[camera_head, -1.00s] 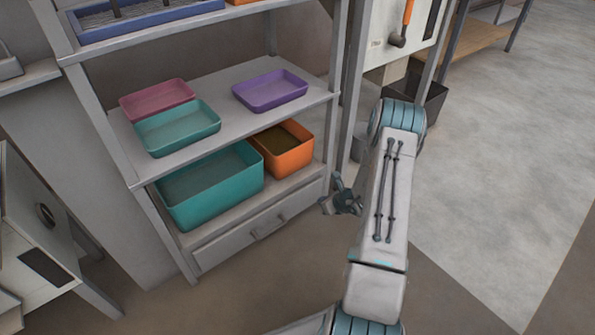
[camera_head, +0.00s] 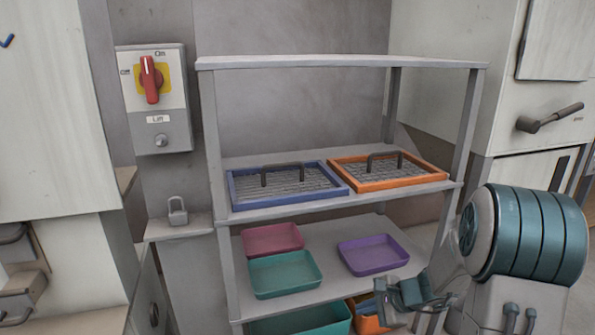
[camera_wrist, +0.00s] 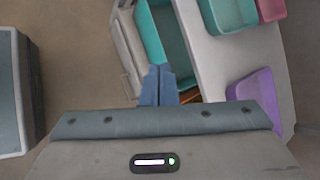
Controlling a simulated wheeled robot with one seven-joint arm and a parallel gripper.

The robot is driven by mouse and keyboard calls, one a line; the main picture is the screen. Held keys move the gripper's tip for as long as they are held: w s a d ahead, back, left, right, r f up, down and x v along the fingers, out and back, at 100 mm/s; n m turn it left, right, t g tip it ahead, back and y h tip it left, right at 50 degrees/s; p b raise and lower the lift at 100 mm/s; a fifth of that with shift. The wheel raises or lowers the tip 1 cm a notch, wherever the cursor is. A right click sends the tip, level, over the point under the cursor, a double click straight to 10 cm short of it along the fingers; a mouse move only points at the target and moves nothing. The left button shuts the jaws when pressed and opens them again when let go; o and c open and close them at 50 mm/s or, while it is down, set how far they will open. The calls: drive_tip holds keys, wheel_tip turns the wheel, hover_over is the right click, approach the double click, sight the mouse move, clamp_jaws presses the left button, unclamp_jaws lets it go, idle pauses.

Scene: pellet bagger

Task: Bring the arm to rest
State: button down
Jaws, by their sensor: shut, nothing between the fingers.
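My gripper (camera_head: 404,294) is at the lower right of the head view, in front of the rack's right side. It overlaps the view of an orange bin (camera_head: 366,323) on the low shelf. In the wrist view its two blue fingers (camera_wrist: 159,80) are together, with nothing between them. A teal bin (camera_wrist: 163,35) and a purple tray (camera_wrist: 257,92) lie beyond the fingertips there. My arm rises at the right edge of the head view, with its big ribbed joint nearest the camera.
The grey rack (camera_head: 340,63) holds a blue-framed screen (camera_head: 290,203), an orange-framed screen (camera_head: 390,187), and pink (camera_head: 272,239), teal (camera_head: 285,274) and purple (camera_head: 372,255) trays. A red switch (camera_head: 151,80) and a padlock (camera_head: 177,211) are left. A lever handle (camera_head: 550,117) sticks out at right.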

drive_tip(key=s+a+r+n+g+h+p, duration=0.1)
drive_tip(key=s+a+r+n+p, duration=0.25)
drive_tip(key=s+r, duration=0.4)
drive_tip(key=s+a+r+n+g+h+p, duration=0.15)
drive_tip(key=s+r+n+p, duration=0.3)
drive_tip(key=r, duration=0.65)
drive_tip(key=s+d+r+n+h+p, duration=0.3)
drive_tip(key=s+r+n+p, duration=0.5)
drive_tip(key=s+r, duration=0.3)
wheel_tip(320, 180, up, 2)
drive_tip(key=shift+s+r+h+p, duration=0.1)
drive_tip(key=shift+s+h+p, duration=0.1)
drive_tip(key=shift+h+p, duration=0.45)
